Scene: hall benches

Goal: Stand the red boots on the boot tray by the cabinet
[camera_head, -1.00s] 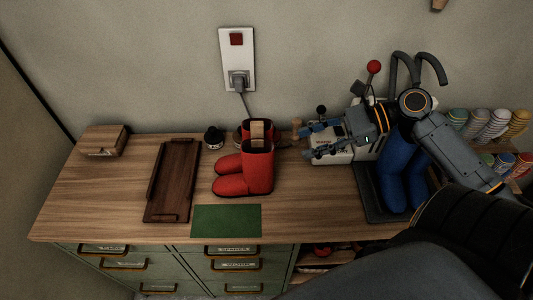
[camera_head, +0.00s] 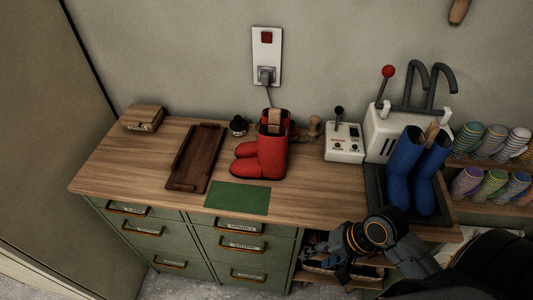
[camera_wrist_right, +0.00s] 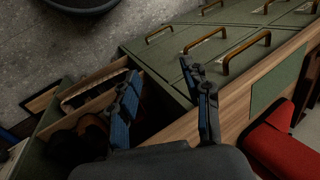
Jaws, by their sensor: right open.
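The pair of red boots (camera_head: 268,160) stands upright on the wooden bench top, behind a green mat, with toes to the left. Part of them shows at the right of the right wrist view (camera_wrist_right: 285,150). A dark tray (camera_head: 374,188) at the bench's right end bears a pair of upright blue boots (camera_head: 400,165). A brown wooden tray (camera_head: 194,160) with raised ends lies empty left of the red boots. My right gripper (camera_head: 343,268) is open and empty, low in front of the bench by an open shelf; its fingers (camera_wrist_right: 168,90) are spread. My left gripper is out of view.
The green mat (camera_head: 237,198) lies at the front edge, above green drawers (camera_head: 240,245). A wooden box (camera_head: 143,118) is at the far left. A control box (camera_head: 344,143) and a white machine with hooked pipes (camera_head: 383,130) stand behind.

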